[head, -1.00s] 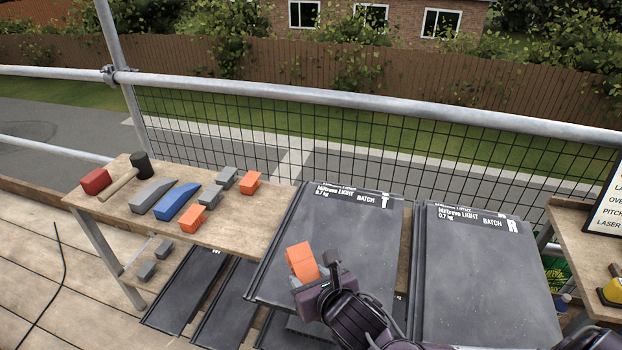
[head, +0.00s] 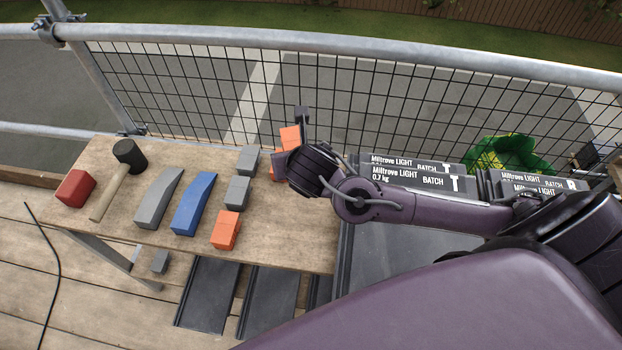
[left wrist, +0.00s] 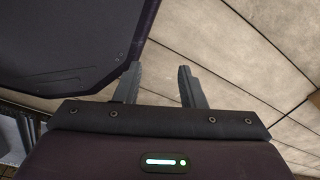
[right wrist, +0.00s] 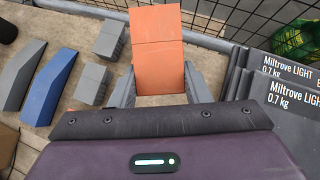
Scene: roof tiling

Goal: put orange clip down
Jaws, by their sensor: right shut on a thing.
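My right gripper (right wrist: 158,88) is shut on an orange clip (right wrist: 157,55), which fills the gap between its fingers in the right wrist view. In the head view this clip (head: 290,138) is over the far right end of the wooden bench (head: 120,215), partly hidden by my gripper. I cannot tell whether it touches the bench. Orange just below it (head: 278,165) is partly hidden and may be another clip. One more orange clip (head: 225,230) lies near the bench's front edge. My left gripper (left wrist: 160,85) is open and empty; it is not in the head view.
Two grey clips (head: 248,160) (head: 237,193), a blue wedge (head: 193,204), a grey wedge (head: 158,198), a mallet (head: 130,155) and a red block (head: 75,188) lie on the bench. A mesh guardrail (head: 330,100) runs behind. Dark tiles (head: 400,255) stand right of the bench.

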